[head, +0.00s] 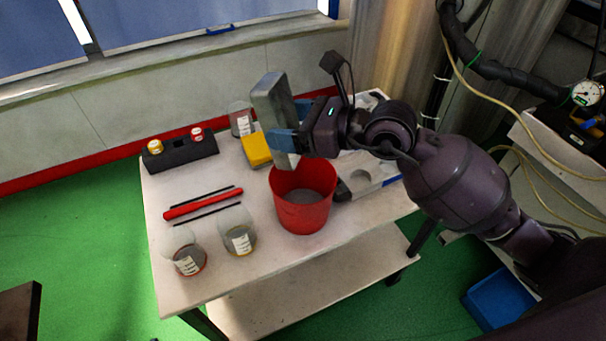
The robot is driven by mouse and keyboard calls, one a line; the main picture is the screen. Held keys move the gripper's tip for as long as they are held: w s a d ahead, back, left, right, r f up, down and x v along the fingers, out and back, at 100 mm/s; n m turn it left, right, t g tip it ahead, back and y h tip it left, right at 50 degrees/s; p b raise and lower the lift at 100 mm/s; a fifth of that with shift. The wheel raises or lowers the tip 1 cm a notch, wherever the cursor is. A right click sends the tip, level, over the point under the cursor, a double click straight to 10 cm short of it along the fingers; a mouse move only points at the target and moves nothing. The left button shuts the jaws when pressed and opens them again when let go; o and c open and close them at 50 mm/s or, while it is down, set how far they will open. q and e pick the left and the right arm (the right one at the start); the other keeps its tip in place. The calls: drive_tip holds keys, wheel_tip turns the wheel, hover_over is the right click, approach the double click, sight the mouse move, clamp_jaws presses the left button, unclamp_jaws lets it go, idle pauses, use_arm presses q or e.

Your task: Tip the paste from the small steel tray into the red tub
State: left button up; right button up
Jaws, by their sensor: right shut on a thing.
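The red tub (303,214) stands upright on the white table, with grey material visible inside it. My right gripper (284,140) is shut on the small steel tray (268,108), with its blue fingers at the tray's side. The tray is held above the tub's back left rim and is tilted steeply, nearly on edge. I cannot tell whether any paste is in the tray. My left gripper is not in view.
On the white table (270,265) are two labelled beakers (238,242) at the front, a red bar (203,203), a black rack (180,151) with two capped vials, and a yellow block (256,150). Another beaker (240,118) stands at the back. Bare tabletop lies at the front right.

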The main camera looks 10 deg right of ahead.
drive_tip(key=shift+w+a+r+g+h+p, duration=0.2)
drive_tip(key=shift+r+g+h+p, duration=0.15)
drive_tip(key=shift+p, duration=0.9)
drive_tip(key=shift+a+f+h+p, duration=0.15)
drive_tip(key=shift+h+p, duration=0.2)
drive_tip(key=shift+p, duration=0.1)
drive_tip(key=a+f+g+h+p, duration=0.1)
drive_tip(key=h+p, duration=0.1)
drive_tip(key=p, duration=0.1)
drive_tip(key=w+f+g+h+p, duration=0.1)
drive_tip(key=g+h+p, duration=0.1)
drive_tip(key=a+f+g+h+p, duration=0.1)
drive_tip(key=h+p, duration=0.1)
drive_tip(key=p, duration=0.1)
drive_tip(key=shift+w+a+f+p, duration=0.3)
drive_tip(key=shift+w+f, duration=0.05)
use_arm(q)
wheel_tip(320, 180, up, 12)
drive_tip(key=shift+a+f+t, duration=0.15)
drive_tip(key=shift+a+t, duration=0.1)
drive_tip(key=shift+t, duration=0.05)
use_arm(e)
drive_tip(key=f+g+h, duration=0.1)
drive_tip(key=w+a+f+g+h, duration=0.1)
drive_tip(key=h, duration=0.1)
drive_tip(key=a+f+g+h, duration=0.1)
drive_tip(key=h, duration=0.1)
drive_tip(key=shift+w+f+g, duration=0.2)
drive_tip(key=shift+f+g, duration=0.1)
drive_tip(key=shift+g, duration=0.05)
